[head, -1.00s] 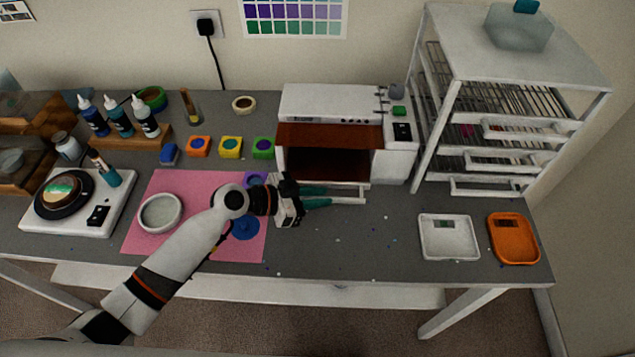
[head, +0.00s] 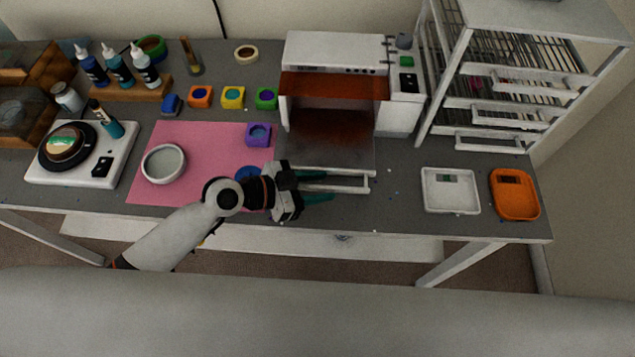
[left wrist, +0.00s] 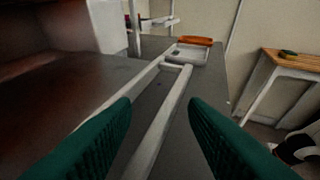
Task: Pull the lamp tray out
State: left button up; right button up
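The white lamp (head: 334,52) stands at the back middle of the table, its reddish-brown front flap raised. Its tray (head: 330,150) sticks out of the front towards me, a dark flat plate with a white handle (head: 350,188) along its near edge. My left gripper (head: 322,186) is at the handle's left end. Its green fingers are apart, one on each side of the handle bar. In the left wrist view the handle bar (left wrist: 168,112) runs between the open fingers (left wrist: 160,125), with the tray plate (left wrist: 70,95) to the left.
A pink mat (head: 200,135) with a round white dish (head: 164,163) lies left of the tray. A purple pot (head: 258,134) is close to the lamp's left side. A white scale (head: 450,203), an orange tray (head: 514,207) and a wire rack (head: 455,85) are at the right.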

pick_arm(q)
jog(key=shift+r, duration=0.1)
jog(key=b+v, duration=0.4)
jog(key=v, duration=0.8)
dwell(0.4)
